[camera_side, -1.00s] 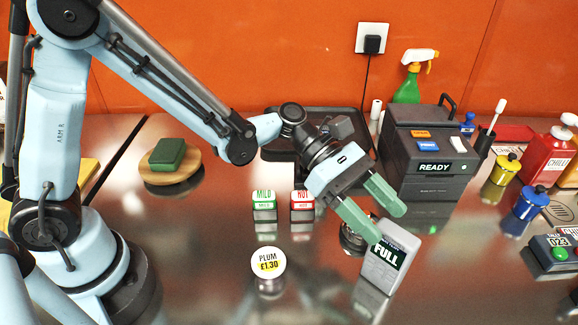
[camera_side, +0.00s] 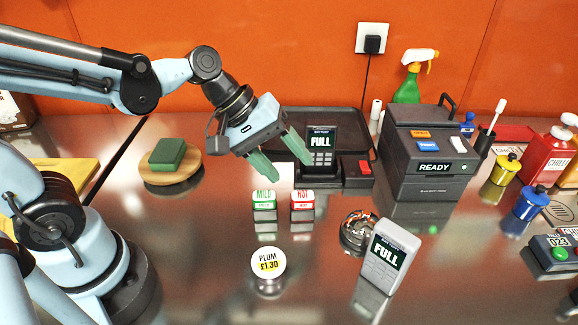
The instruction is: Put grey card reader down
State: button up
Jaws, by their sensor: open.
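The light grey card reader (camera_side: 392,262) stands, leaning slightly, on the steel counter at the front right of centre. Its screen reads FULL. My gripper (camera_side: 282,166) is open and empty, above the counter to the upper left of the grey reader and well apart from it. A dark card reader (camera_side: 321,147), also reading FULL, stands upright in a black dock just right of my fingertips. I cannot tell whether the right fingertip touches it.
A coiled metal item (camera_side: 357,232) lies beside the grey reader. MILD (camera_side: 264,200) and HOT (camera_side: 302,200) blocks stand below my gripper, with a round PLUM tag (camera_side: 268,262) nearer. A black printer (camera_side: 428,160) is to the right. The front left-centre counter is clear.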

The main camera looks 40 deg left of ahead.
jog(key=s+a+m+t+y, duration=0.2)
jog(key=a+m+y, duration=0.3)
jog(key=a+m, duration=0.3)
jog(key=shift+s+a+r+m+t+y, duration=0.3)
jog(key=shift+s+a, duration=0.4)
jog(key=shift+a, duration=0.25)
